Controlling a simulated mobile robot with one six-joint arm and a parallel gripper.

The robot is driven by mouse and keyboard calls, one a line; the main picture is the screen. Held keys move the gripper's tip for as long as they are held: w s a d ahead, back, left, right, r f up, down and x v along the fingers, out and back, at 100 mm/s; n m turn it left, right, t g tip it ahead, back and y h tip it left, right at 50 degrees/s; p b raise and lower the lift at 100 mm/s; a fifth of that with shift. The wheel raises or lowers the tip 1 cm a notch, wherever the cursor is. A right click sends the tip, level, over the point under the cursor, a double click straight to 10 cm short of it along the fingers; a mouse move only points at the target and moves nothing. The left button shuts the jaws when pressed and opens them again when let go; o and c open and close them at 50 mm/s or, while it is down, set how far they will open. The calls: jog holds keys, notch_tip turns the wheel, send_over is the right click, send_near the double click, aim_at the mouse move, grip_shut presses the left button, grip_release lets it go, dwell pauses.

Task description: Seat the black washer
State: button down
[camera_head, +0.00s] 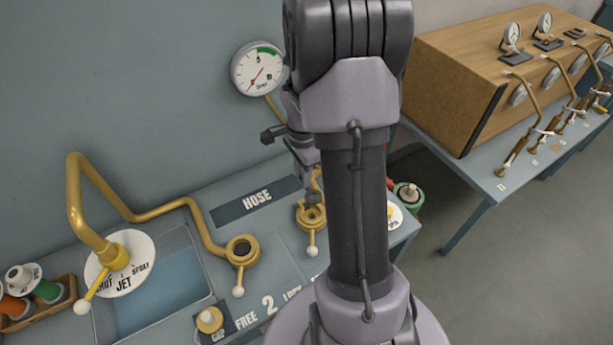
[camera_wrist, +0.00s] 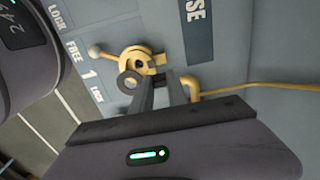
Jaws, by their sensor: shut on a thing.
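The black washer (camera_wrist: 122,80) shows in the wrist view as a dark ring beside the tips of my gripper (camera_wrist: 158,88). My gripper is shut on it. The washer overlaps the near edge of a brass socket (camera_wrist: 138,60) with a ball-ended lever, by the marks FREE, LOCK and 1. I cannot tell whether it touches the socket. In the head view my gripper (camera_head: 310,185) is above the same brass socket (camera_head: 312,222), and the dark washer (camera_head: 313,197) shows at its tip. The arm partly hides this area.
A second brass socket (camera_head: 242,250) joins a bent pipe (camera_head: 150,212) at the left, by the mark 2. A gauge (camera_head: 258,68) is on the wall. A side table (camera_head: 478,190) with a wooden cabinet stands at right.

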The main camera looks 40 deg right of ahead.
jog(key=shift+w+a, duration=0.1)
jog(key=shift+a, duration=0.15)
jog(key=b, duration=0.5)
send_over(302, 203)
notch_tip(302, 203, down, 6)
jog(key=shift+r, duration=0.15)
jog(key=shift+f+b, duration=1.15)
jog(key=shift+b, duration=0.3)
dwell(1.1)
jog(key=c, duration=1.2)
grip_release()
jog(key=shift+c, duration=0.2)
jog(key=shift+r, duration=0.1)
notch_tip(302, 203, up, 17)
jog(key=p, duration=0.6)
jog(key=shift+r, duration=0.2)
